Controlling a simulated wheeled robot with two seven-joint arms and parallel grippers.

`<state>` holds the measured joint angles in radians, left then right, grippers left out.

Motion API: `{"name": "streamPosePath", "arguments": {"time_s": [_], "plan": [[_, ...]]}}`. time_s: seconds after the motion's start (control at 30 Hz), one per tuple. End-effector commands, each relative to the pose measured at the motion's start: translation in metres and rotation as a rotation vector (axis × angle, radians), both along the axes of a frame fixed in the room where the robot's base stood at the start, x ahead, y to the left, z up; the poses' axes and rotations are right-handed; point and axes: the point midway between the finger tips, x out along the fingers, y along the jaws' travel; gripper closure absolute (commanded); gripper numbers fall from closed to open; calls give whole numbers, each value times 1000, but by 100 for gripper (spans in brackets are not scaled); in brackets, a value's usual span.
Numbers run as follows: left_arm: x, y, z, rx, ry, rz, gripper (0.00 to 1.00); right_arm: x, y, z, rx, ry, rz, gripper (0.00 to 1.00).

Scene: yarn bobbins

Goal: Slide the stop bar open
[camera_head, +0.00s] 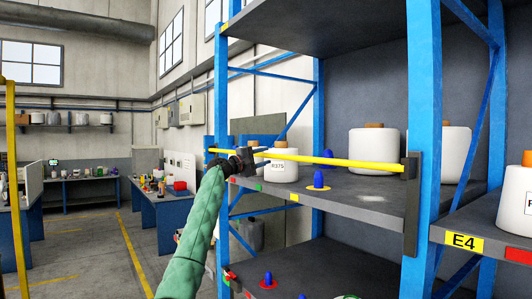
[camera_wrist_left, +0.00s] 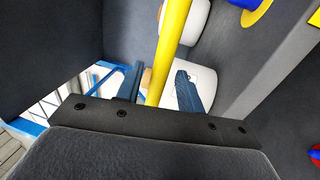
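The yellow stop bar (camera_head: 340,162) runs across the front of the middle shelf, from the left blue post to a dark bracket (camera_head: 410,185) on the right post. My left gripper (camera_head: 262,156) is at the bar's left part, in front of the shelf. In the left wrist view, the bar (camera_wrist_left: 172,45) passes between the two dark fingers (camera_wrist_left: 160,88). The fingers stand apart with a gap showing on each side of the bar, so the gripper looks open around it. My right gripper is not in view.
A white bobbin labelled R275 (camera_head: 282,168) stands behind the bar, with another white bobbin (camera_head: 374,149) farther right. A blue cone (camera_head: 318,180) stands on the shelf near its front. Blue rack posts (camera_head: 424,120) frame the bay. The floor (camera_head: 110,255) to the left is open.

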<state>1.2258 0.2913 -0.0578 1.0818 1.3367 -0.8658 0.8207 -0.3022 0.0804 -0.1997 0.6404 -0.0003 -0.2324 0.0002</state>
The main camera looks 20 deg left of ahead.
Motion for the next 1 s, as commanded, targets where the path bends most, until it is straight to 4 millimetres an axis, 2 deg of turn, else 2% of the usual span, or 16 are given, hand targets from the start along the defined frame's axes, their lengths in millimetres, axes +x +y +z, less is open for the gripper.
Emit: {"name": "streamPosePath", "arguments": {"time_s": [0.2,0.5,0.57,0.7,1.0], "plan": [[10,-8,4,1,1,0,62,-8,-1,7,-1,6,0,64],[11,-9,3,1,0,0,62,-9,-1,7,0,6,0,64],[11,-9,3,1,0,0,72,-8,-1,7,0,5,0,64],[11,-9,3,1,0,0,100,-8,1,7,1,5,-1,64],[11,-9,-1,1,0,0,100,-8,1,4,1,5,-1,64]]}}
